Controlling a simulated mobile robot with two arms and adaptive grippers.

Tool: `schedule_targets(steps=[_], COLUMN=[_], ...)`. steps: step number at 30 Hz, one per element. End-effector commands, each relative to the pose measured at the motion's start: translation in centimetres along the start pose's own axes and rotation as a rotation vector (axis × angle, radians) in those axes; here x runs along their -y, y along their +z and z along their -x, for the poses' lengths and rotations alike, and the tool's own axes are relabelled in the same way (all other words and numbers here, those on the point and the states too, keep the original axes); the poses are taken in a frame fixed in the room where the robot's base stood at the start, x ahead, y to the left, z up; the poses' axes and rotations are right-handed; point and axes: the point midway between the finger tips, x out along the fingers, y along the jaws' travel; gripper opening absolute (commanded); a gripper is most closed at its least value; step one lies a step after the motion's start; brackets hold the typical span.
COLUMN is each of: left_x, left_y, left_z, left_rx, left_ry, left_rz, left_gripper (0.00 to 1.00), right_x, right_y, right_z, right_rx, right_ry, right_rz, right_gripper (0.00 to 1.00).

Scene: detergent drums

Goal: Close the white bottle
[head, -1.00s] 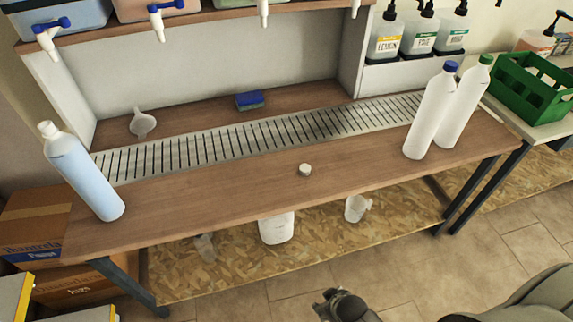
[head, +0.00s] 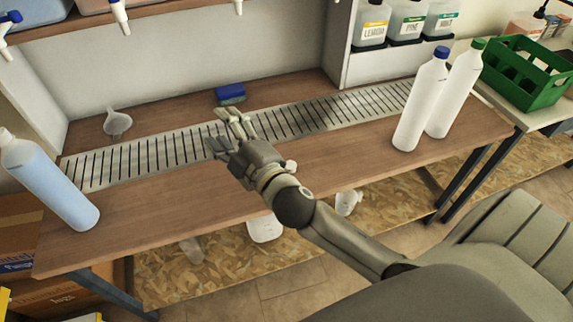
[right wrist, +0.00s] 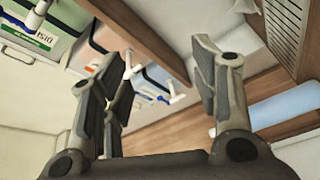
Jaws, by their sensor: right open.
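A pale-blue-filled bottle with a whitish top (head: 52,183) stands at the left end of the wooden counter; whether its mouth is open is too small to tell. A small white cap (head: 291,165) lies on the counter, just right of my right wrist and partly hidden by it. Two white bottles stand together at the right, one with a blue cap (head: 422,103) and one with a green cap (head: 456,92). My right gripper (head: 226,130) is open and empty above the slotted drain strip, apart from every bottle. The right wrist view shows its spread fingers (right wrist: 160,75). My left gripper is out of view.
A blue sponge (head: 230,94) and a white funnel (head: 117,122) lie behind the drain strip (head: 150,158). Drums with taps hang above. A green crate (head: 525,75) stands on the right table. The counter's front left is clear.

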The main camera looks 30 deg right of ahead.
Motion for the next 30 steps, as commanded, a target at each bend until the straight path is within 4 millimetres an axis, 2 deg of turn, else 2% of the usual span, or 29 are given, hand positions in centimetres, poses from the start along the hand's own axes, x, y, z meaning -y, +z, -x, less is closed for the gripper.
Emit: schedule_targets(steps=[3,7,12,16,20,23,26,30], left_x=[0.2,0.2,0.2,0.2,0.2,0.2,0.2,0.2], left_y=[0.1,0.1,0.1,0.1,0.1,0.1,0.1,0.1], left_z=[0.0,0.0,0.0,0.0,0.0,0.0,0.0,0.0], left_rx=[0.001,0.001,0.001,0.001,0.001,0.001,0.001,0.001], left_ry=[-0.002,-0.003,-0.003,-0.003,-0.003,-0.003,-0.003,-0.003], left_rz=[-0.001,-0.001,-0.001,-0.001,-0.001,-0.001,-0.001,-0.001], left_gripper=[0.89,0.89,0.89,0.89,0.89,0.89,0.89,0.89], right_x=[-2.1,-2.8,-1.3,1.3,4.5,6.8,8.7,9.9], right_y=[-4.6,-9.5,-14.3,-16.1,-15.6,-13.8,-10.7,-4.7], right_z=[-1.6,-2.0,-1.3,-0.2,0.7,1.3,1.5,1.6], right_rx=[-0.212,-0.441,-0.735,-0.955,-1.172,-1.334,-1.491,-1.700], right_ry=[0.098,0.187,0.264,0.289,0.275,0.233,0.158,-0.007], right_rz=[0.209,0.444,0.765,1.017,1.270,1.459,1.640,1.871], right_gripper=[0.56,0.56,0.56,0.56,0.56,0.56,0.56,0.56])
